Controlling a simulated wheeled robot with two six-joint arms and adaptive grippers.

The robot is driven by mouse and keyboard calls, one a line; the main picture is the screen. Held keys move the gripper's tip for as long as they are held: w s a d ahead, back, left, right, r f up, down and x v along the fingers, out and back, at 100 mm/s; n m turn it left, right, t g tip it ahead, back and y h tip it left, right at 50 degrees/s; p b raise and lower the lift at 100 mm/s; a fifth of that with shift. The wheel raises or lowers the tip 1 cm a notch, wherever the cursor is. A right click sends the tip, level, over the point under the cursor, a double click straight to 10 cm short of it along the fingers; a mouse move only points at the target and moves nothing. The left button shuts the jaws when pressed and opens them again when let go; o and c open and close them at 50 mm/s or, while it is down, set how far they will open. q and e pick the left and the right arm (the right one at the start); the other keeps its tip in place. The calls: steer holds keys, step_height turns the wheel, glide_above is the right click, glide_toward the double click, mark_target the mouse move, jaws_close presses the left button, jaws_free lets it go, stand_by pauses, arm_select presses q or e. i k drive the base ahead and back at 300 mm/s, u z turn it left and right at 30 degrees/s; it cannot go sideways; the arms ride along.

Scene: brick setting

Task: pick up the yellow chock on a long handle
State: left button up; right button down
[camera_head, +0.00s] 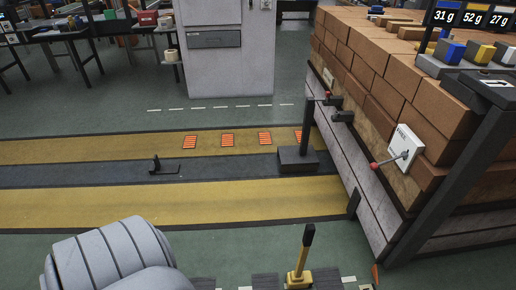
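The yellow chock (299,279) is at the bottom of the head view, right of centre. Its long handle (305,246) stands almost upright, yellow low down and black at the top. The chock is at the picture's bottom edge, by dark strips and white marks on the floor. Neither of my grippers is in view. A pale grey ribbed rounded part at the lower left seems to be a link of my arm, well left of the chock and apart from it.
A brick stack (375,75) on a grey base fills the right side, with a white lever box (404,146). A dark post on a block (298,159) stands before it. A small black bracket (160,166) lies on the dark lane. The yellow strip (230,201) is mostly clear.

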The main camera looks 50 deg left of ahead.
mark_target(298, 279)
steer(key=u, duration=0.65)
steer(key=i, duration=1)
steer(key=z, duration=0.05)
